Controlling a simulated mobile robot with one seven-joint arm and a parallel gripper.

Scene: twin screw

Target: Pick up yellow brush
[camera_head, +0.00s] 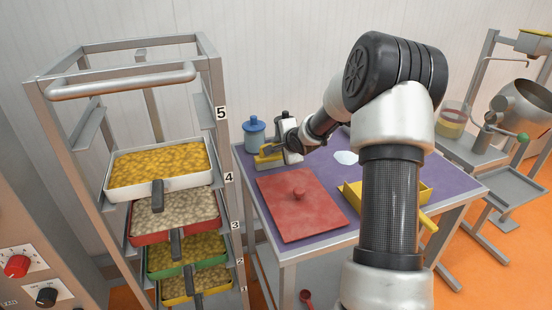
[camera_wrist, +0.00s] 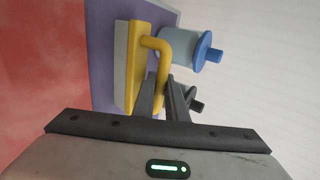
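The yellow brush (camera_head: 268,155) is at the far left corner of the purple table (camera_head: 376,166), beside the blue-lidded container (camera_head: 254,134). In the wrist view the yellow brush (camera_wrist: 136,68) shows its long yellow body, a pale strip along its left side and a curved handle. My gripper (camera_head: 281,150) is at the brush from its right. In the wrist view the two dark fingers of my gripper (camera_wrist: 163,82) are close together with the brush's handle between them. They look shut on it. I cannot tell whether the brush rests on the table.
A red board (camera_head: 290,216) with a knob lies left on the table. A yellow tray (camera_head: 412,184) is partly behind my arm, and a white patch (camera_head: 346,157) lies near the middle. A rack (camera_head: 219,180) with filled pans stands left. A black-topped object is close behind the gripper.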

